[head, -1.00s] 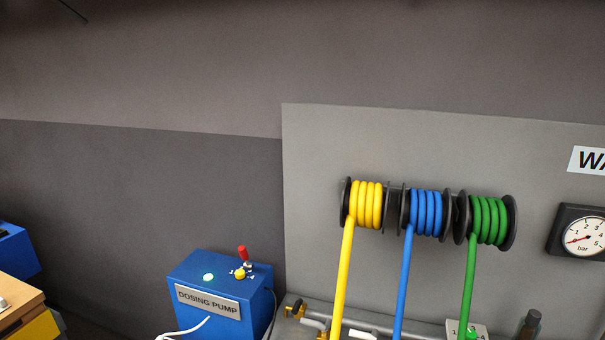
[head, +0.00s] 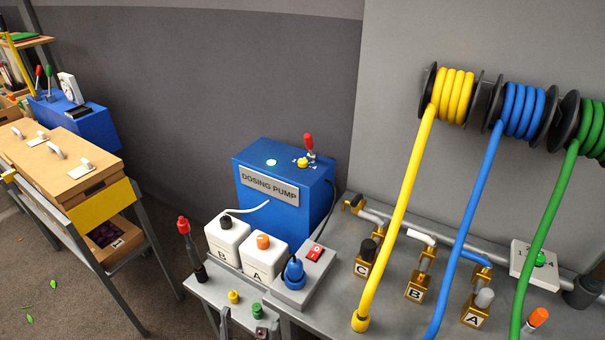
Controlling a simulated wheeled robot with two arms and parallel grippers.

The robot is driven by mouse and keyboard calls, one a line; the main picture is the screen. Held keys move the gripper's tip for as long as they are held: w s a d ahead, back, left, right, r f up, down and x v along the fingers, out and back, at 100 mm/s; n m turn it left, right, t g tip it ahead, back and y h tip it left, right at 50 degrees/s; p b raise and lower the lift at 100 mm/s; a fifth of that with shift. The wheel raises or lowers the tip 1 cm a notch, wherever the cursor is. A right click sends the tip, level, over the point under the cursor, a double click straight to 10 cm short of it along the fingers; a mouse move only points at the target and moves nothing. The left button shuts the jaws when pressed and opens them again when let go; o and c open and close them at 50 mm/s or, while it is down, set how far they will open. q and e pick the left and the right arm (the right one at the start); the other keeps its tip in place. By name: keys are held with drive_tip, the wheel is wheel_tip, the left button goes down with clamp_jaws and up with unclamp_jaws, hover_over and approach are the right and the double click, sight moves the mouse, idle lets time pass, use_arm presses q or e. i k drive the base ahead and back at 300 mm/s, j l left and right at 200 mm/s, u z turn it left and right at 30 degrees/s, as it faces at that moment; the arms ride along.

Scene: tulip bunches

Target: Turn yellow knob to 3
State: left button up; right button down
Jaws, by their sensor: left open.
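The yellow knob (head: 303,162) sits on top of the blue dosing pump (head: 285,205), beside a red-tipped lever (head: 309,143) and a lit white-green lamp (head: 271,162). Small white marks surround the knob; they are too small to read, and so is its setting. What shows of my left gripper (head: 251,327) is at the bottom edge, open, its two fingertips apart, well below and in front of the pump. It is not touching the knob. My right gripper is not in view.
White canisters B (head: 227,238) and A (head: 264,258) stand before the pump, near a red switch (head: 316,253). Yellow (head: 396,230), blue (head: 468,230) and green (head: 544,240) hoses hang at the right. A wooden box (head: 60,160) stands left. Air above the pump is clear.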

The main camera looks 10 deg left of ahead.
sight(302, 163)
drive_tip(key=i+j+z, duration=0.15)
drive_tip(key=j, duration=0.15)
drive_tip(key=i+j+z, duration=0.1)
drive_tip(key=j, duration=0.2)
drive_tip(key=i+j+z, duration=0.15)
drive_tip(key=j, duration=0.2)
drive_tip(key=i+j+z, duration=0.15)
drive_tip(key=j, duration=0.2)
drive_tip(key=k+l, duration=0.05)
